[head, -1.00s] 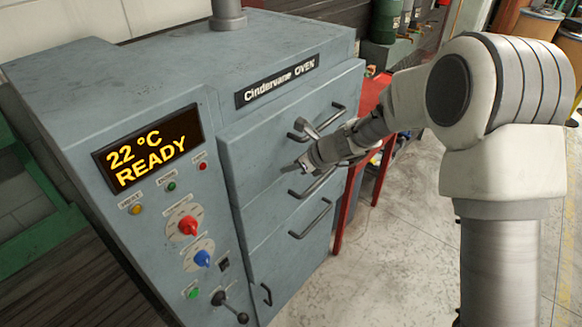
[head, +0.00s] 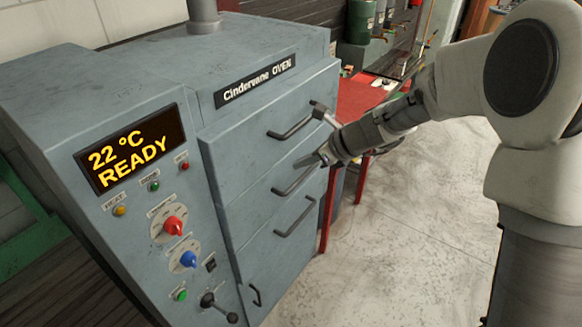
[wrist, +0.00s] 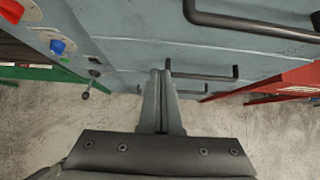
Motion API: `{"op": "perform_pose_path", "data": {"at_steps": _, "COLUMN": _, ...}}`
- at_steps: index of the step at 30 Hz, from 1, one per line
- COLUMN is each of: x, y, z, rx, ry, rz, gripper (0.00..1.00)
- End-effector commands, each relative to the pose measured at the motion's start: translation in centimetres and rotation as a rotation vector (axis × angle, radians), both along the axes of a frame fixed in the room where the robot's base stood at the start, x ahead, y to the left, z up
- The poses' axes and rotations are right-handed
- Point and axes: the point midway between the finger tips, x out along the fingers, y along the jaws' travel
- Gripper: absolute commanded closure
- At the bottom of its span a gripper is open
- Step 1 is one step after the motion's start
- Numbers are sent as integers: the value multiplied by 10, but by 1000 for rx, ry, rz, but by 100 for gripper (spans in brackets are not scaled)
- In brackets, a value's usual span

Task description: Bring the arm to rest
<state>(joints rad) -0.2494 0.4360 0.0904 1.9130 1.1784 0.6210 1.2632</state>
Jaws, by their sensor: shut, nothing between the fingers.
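My gripper (head: 308,160) is in front of the blue-grey oven's drawer fronts, near the right ends of the upper and middle handles. In the wrist view my gripper (wrist: 161,73) has its two fingers together with nothing between them. The oven (head: 255,155) stands at the left and centre, its drawers closed. My white arm reaches in from the right. Whether the fingertips touch the oven front cannot be told.
The oven carries several bar handles, such as the lower one (head: 295,217), and a control panel with a lit display (head: 130,148) reading 22 °C READY. A red table (head: 360,95) stands behind my forearm. The floor (head: 420,210) at the right is clear.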

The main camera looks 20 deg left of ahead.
Motion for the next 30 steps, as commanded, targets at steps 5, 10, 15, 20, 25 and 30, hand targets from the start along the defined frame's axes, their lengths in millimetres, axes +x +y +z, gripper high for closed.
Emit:
{"op": "perform_pose_path", "data": {"at_steps": 5, "x": -3, "y": -10, "z": 10, "rx": 0, "ry": -1, "rz": 1, "gripper": 100}}
{"op": "perform_pose_path", "data": {"at_steps": 10, "x": -5, "y": -13, "z": 14, "rx": -4, "ry": -7, "rz": 5, "gripper": 100}}
{"op": "perform_pose_path", "data": {"at_steps": 15, "x": -17, "y": -32, "z": 34, "rx": -64, "ry": -113, "rz": 106, "gripper": 100}}
{"op": "perform_pose_path", "data": {"at_steps": 20, "x": -48, "y": -69, "z": 64, "rx": -201, "ry": -314, "rz": 316, "gripper": 100}}
{"op": "perform_pose_path", "data": {"at_steps": 25, "x": -86, "y": -113, "z": 88, "rx": -379, "ry": -515, "rz": 557, "gripper": 100}}
{"op": "perform_pose_path", "data": {"at_steps": 30, "x": -126, "y": -158, "z": 103, "rx": -569, "ry": -678, "rz": 798, "gripper": 100}}
